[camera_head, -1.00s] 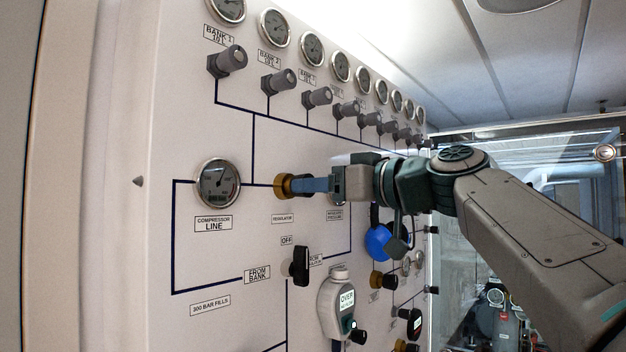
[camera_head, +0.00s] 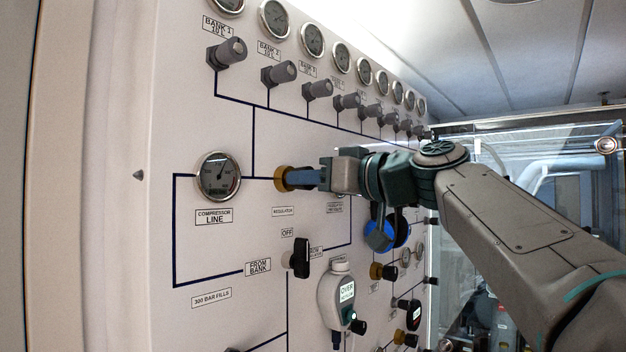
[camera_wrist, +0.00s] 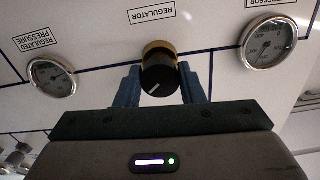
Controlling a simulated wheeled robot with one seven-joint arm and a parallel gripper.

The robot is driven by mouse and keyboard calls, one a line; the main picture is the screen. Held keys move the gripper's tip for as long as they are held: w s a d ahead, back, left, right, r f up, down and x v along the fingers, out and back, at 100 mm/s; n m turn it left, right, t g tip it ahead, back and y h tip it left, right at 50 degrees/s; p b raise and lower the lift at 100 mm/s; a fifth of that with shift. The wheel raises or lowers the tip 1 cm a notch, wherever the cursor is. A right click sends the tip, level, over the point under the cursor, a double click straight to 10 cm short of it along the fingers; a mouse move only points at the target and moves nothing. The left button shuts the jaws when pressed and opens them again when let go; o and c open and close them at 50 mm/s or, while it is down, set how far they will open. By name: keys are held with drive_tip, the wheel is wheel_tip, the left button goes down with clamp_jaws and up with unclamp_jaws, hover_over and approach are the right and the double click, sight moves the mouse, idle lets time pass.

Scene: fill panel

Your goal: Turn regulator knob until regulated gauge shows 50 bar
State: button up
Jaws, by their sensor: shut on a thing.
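The regulator knob (camera_wrist: 159,72) is black with a white pointer line and a brass-coloured collar. It stands out from the white panel and also shows as a brass ring in the head view (camera_head: 280,178). My gripper (camera_wrist: 160,84) has its two blue fingers on either side of the knob, shut on it; the head view shows the same grip (camera_head: 297,178). The regulated pressure gauge (camera_wrist: 52,78) is left of the knob in the wrist view, upside down, its reading too small to tell. In the head view my gripper hides that gauge.
The compressor line gauge (camera_head: 218,176) is beside the knob. A row of bank gauges and grey valves (camera_head: 227,52) runs above. Below are a black selector handle (camera_head: 300,258), a white analyser reading OVER (camera_head: 338,295) and a blue round part (camera_head: 380,232) under my wrist.

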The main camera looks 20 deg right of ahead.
idle(0.3)
drive_tip(key=o, duration=1)
drive_tip(key=shift+s, duration=0.1)
drive_tip(key=b+v, duration=0.3)
drive_tip(key=v, duration=1)
drive_tip(key=shift+s+d, duration=0.25)
drive_tip(key=shift+d, duration=0.05)
idle(0.9)
